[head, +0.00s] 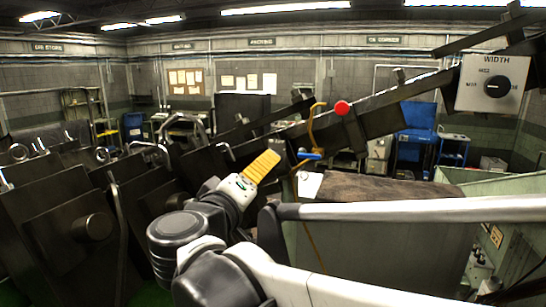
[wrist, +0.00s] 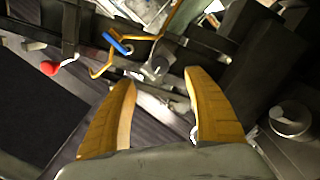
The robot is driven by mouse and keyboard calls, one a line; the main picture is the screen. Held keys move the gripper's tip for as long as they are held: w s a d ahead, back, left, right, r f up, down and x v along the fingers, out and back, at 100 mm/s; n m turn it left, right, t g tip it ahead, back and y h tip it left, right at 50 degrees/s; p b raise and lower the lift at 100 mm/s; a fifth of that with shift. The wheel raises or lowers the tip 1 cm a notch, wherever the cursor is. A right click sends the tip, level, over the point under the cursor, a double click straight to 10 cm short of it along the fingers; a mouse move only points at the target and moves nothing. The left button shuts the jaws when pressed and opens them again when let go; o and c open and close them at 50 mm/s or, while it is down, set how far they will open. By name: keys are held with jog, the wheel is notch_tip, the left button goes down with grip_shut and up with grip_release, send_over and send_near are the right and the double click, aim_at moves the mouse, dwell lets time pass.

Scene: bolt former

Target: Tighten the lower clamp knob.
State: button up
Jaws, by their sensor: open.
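My gripper (head: 265,160) is in the middle of the head view, its yellow fingers pointing up and right toward the dark inclined rail. In the wrist view my gripper (wrist: 161,78) is open, with nothing held between its fingers. A small grey metal knob-like part (wrist: 155,68) shows just beyond and between the fingertips, apparently apart from them. A larger round metal knob (wrist: 290,118) is right of the right finger. I cannot tell for certain which one is the lower clamp knob. The gripper's own body hides the bottom of the wrist view.
A red ball (head: 342,107) and a bent orange rod (head: 317,125) with a blue grip (head: 309,154) stand near the rail (head: 385,117). The WIDTH dial (head: 496,86) is at upper right. Dark machine blocks (head: 60,215) crowd the left. A pale green bin (head: 500,190) is at right.

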jog(key=w+d+m+p, duration=0.1)
jog(key=w+d+m, duration=0.1)
jog(key=w+m, duration=0.5)
jog(key=shift+w+d+m, duration=0.3)
jog(key=shift+d+m, duration=0.05)
jog(key=shift+m, duration=1.65)
jog(key=shift+s, duration=0.1)
